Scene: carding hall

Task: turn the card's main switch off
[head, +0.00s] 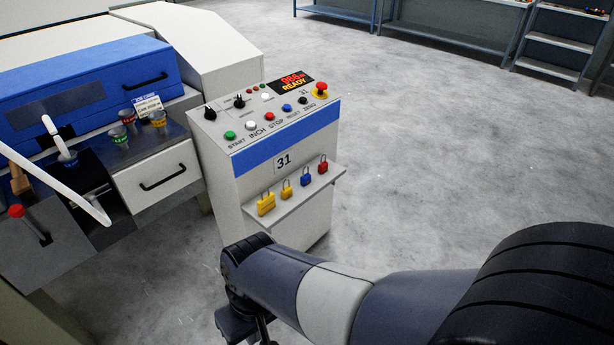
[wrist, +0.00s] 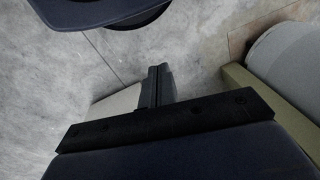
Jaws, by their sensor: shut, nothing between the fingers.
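The card's control console (head: 262,215), marked 31, stands right of the machine. Its sloped top carries a large black rotary knob (head: 210,113) at the left and a smaller black knob (head: 239,101) beside it. I cannot read which knob is labelled as the main switch. The red display (head: 292,82) shows READY. My gripper's fingers are pressed together and empty in the wrist view (wrist: 158,85), above bare floor. In the head view my wrist is low in front of the console, apart from it; the fingertips are not clear there.
The console has several push buttons, including a green one (head: 230,135), and a red emergency stop (head: 321,88). A red-knobbed lever (head: 16,211) is at the left. The floor (head: 430,150) to the right is clear.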

